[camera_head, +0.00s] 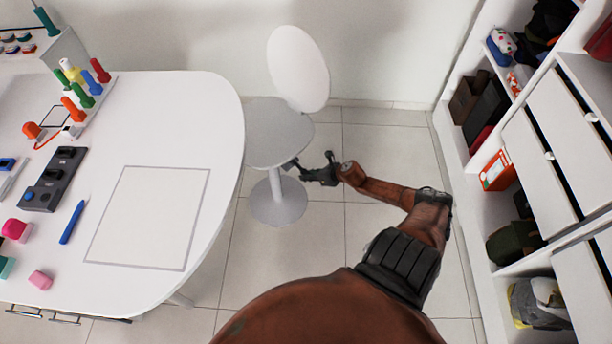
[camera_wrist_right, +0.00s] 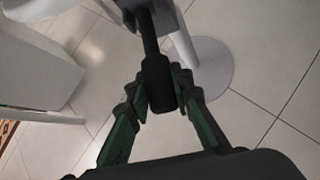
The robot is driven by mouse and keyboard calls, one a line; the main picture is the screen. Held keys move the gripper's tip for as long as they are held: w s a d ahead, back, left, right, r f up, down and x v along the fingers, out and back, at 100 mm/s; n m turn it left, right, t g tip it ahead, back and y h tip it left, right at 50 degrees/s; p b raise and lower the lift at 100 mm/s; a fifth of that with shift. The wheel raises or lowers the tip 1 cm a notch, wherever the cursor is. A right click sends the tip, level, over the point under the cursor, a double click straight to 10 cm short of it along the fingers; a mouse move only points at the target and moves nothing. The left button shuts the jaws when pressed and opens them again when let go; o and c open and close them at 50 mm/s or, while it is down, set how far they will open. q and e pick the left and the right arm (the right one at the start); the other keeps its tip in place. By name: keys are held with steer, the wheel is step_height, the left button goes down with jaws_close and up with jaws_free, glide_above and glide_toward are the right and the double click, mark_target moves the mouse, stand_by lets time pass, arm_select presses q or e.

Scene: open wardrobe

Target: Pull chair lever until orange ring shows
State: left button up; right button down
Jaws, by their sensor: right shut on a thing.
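The grey-white chair (camera_head: 277,133) stands right of the table, with an oval backrest and a round base. Its dark lever (camera_head: 289,164) sticks out from under the seat on the right side. My right gripper (camera_head: 300,171) reaches the lever from the right. In the right wrist view the black lever (camera_wrist_right: 158,84) lies between the fingers of my right gripper (camera_wrist_right: 160,98), which is shut on it. The chair's column and base (camera_wrist_right: 205,68) show behind it. I see no orange ring on the lever in either view. My left gripper is not in view.
A white table (camera_head: 225,150) with pegs, a dark switch block (camera_head: 54,180), a blue pen (camera_head: 72,222) and pink blocks fills the left. An open wardrobe (camera_head: 455,150) with shelves and drawers stands at right. Tiled floor lies clear between chair and wardrobe.

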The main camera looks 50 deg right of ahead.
steer(key=shift+s+f, duration=0.15)
steer(key=shift+f, duration=0.05)
steer(key=c, duration=2)
jaws_free()
steer(key=o, duration=0.3)
steer(key=shift+r, duration=0.15)
steer(key=v, duration=1.1)
steer(key=shift+s+r, duration=0.25)
steer(key=shift+r, duration=0.1)
steer(key=shift+d+f, duration=0.1)
